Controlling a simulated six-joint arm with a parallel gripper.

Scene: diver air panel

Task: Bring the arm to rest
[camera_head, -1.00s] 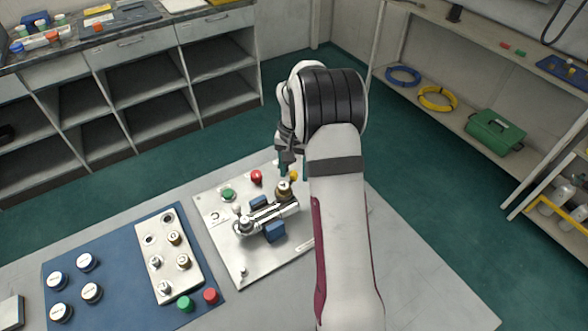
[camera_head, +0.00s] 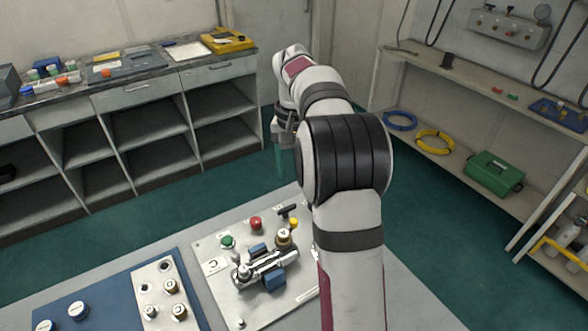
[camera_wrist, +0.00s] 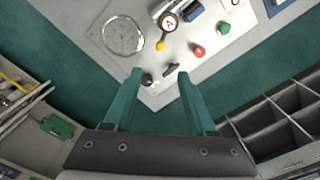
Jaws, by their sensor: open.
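My gripper (camera_head: 281,165) is open and empty, raised past the far edge of the air panel (camera_head: 225,292). In the wrist view its two teal fingers (camera_wrist: 159,72) are spread wide, with the panel's corner below and nothing between them. The panel carries a silver fitting held by blue clamps (camera_head: 274,281), a brass-coloured knob marked A (camera_head: 284,238), a red knob (camera_head: 256,223), a green knob (camera_head: 228,242) and a black T-handle (camera_head: 287,211). My arm hides the panel's right side in the head view; the wrist view shows a round disc (camera_wrist: 123,35) there.
A blue mat (camera_head: 105,300) with a plate of fittings (camera_head: 150,268) lies left of the panel. A cabinet (camera_head: 140,97) stands at the back left. Shelves at right hold a green case (camera_head: 494,173) and coiled hoses (camera_head: 435,142). Green floor lies open beyond the bench.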

